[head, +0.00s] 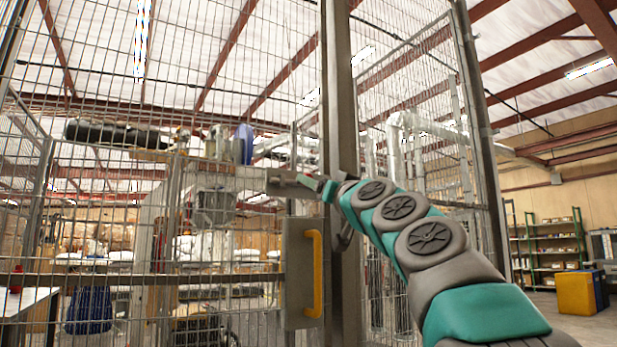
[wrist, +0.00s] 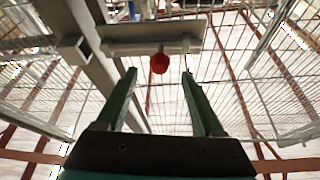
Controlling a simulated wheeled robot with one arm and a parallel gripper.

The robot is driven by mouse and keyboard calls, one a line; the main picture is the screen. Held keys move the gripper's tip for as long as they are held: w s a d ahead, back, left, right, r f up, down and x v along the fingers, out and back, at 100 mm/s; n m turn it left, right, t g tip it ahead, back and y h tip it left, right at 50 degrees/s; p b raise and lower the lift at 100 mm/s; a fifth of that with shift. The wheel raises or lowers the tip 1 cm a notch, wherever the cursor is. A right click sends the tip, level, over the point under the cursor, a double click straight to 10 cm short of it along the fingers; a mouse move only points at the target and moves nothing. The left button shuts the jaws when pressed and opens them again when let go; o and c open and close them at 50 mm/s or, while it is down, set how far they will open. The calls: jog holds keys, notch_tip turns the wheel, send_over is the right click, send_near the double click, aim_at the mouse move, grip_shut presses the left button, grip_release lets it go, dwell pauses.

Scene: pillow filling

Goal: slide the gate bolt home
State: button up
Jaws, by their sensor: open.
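The gate bolt sits on a grey metal plate (wrist: 125,38) fixed to the mesh gate, and its red knob (wrist: 159,63) sticks out toward me in the wrist view. A grey square bracket (wrist: 76,47) on the post lies left of the plate there, with a small gap between them. My gripper (wrist: 159,75) is open, its two green fingers on either side of the knob near their tips. I see no finger touching the knob. In the head view my gripper (head: 328,187) is beside the post at the bolt plate (head: 283,176); the knob is hidden there.
The gate's yellow handle (head: 313,273) on a grey plate is below the bolt. A tall dark post (head: 341,90) stands beside the gate. Wire mesh fills both sides. Machinery stands behind it. Shelves (head: 555,240) and a yellow bin (head: 576,292) are far right.

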jog(key=p+x, duration=0.3)
jog(key=x, duration=0.2)
jog(key=shift+r+p, duration=0.2)
jog(key=shift+p, duration=0.2)
jog(key=shift+w+a+p, duration=0.3)
jog(key=shift+w+p, duration=0.05)
jog(key=shift+w, duration=0.2)
jog(key=shift+s, duration=0.1)
grip_shut()
dwell(0.5)
